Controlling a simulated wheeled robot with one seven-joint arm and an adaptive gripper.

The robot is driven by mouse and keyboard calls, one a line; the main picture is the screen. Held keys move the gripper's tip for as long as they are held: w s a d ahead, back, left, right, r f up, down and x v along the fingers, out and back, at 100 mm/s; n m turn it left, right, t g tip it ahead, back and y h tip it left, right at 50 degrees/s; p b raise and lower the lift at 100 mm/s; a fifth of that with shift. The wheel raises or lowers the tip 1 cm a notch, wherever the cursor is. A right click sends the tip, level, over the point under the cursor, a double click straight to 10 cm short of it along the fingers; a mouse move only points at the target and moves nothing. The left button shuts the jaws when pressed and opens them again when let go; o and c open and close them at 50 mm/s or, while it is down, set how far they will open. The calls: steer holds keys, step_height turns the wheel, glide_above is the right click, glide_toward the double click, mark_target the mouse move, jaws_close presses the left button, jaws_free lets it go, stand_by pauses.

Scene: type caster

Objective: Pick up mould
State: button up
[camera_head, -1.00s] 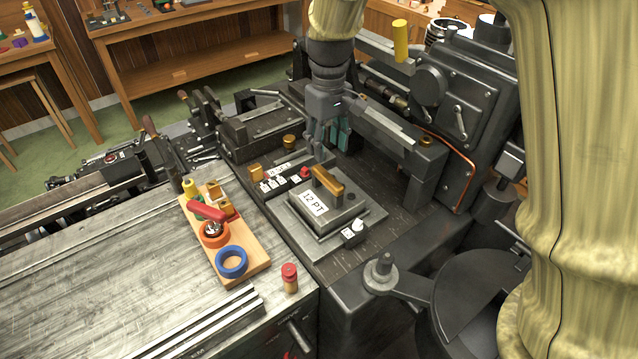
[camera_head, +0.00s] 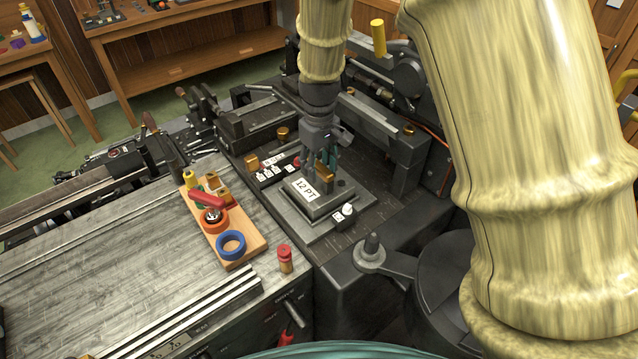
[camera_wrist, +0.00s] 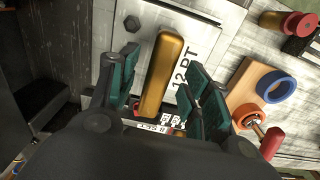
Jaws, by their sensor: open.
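The mould is a grey metal block (camera_head: 308,203) with a white "12 PT" label and a brass handle (camera_head: 326,176) on top. It sits on a grey plate on the dark machine bed. My gripper (camera_head: 320,160) is above the mould at the handle and hides part of it in the head view. In the wrist view the brass handle (camera_wrist: 164,72) lies between the green finger pads of my open gripper (camera_wrist: 158,88), with a gap visible on the right side. I cannot tell whether any pad touches the handle.
A small block with a white knob (camera_head: 347,211) stands near the mould's front right. Several labelled black pieces and a red knob lie behind it. An orange board (camera_head: 247,245) with rings and a red handle, and a red-capped bottle (camera_head: 285,258), stand on the left bench. Machine housings crowd the right.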

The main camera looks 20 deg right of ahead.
steer(key=shift+s+f, duration=0.1)
steer(key=shift+f, duration=0.3)
steer(key=shift+w+f, duration=0.6)
steer(key=shift+f, duration=0.1)
steer(key=shift+s+r, duration=0.25)
steer(key=shift+s, duration=0.1)
steer(key=shift+c, duration=0.8)
steer(key=shift+w+f, duration=0.1)
steer(key=shift+w, duration=0.1)
jaws_close()
